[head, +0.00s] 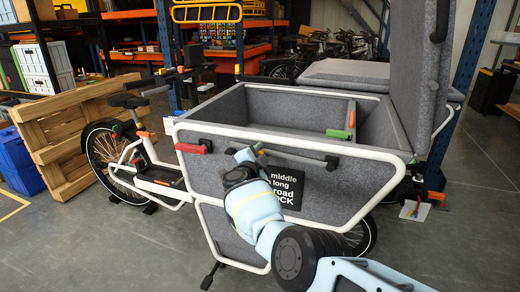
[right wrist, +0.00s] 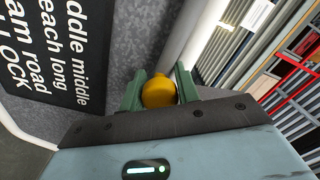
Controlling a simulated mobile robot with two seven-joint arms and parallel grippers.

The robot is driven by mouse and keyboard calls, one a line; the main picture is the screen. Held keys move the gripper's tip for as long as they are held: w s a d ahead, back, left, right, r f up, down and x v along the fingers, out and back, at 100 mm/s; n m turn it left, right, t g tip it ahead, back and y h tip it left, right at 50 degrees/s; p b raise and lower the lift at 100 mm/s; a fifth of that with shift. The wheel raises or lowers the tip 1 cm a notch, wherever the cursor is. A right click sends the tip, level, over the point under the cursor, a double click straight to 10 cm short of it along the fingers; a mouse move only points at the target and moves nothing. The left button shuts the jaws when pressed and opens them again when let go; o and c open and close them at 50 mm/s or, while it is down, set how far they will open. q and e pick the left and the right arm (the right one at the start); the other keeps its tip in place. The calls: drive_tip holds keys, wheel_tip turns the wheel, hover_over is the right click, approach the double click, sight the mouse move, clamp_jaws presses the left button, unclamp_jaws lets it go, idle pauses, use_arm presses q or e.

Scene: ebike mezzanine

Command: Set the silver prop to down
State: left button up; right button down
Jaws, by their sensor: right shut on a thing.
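My right gripper (head: 250,153) is at the front of the grey cargo box (head: 225,108). In the right wrist view its green fingers (right wrist: 160,88) are shut on a rounded yellow knob (right wrist: 158,95). A thin grey bar (head: 295,157) with a dark end runs along the box front, from near the gripper to the right. It may be the silver prop, but I cannot tell for sure. Whether the knob belongs to this bar is hidden by the gripper. My left gripper is not in view.
A red handle (head: 194,148) sits left of the gripper and a green one (head: 338,134) at the upper right. A black sign (head: 290,187) hangs just below the bar. The grey lid (head: 425,75) stands upright at the right. A wooden pallet (head: 75,135) stands at the left.

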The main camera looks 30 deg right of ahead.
drive_tip(key=shift+d+f+n+b, duration=0.25)
drive_tip(key=shift+f+n+b, duration=0.05)
drive_tip(key=shift+f+n, duration=0.1)
drive_tip(key=shift+f, duration=0.1)
drive_tip(key=c, duration=1.4)
unclamp_jaws()
drive_tip(key=o, duration=0.3)
drive_tip(key=shift+f, duration=0.2)
drive_tip(key=shift+o, duration=0.2)
drive_tip(key=shift+a, duration=0.1)
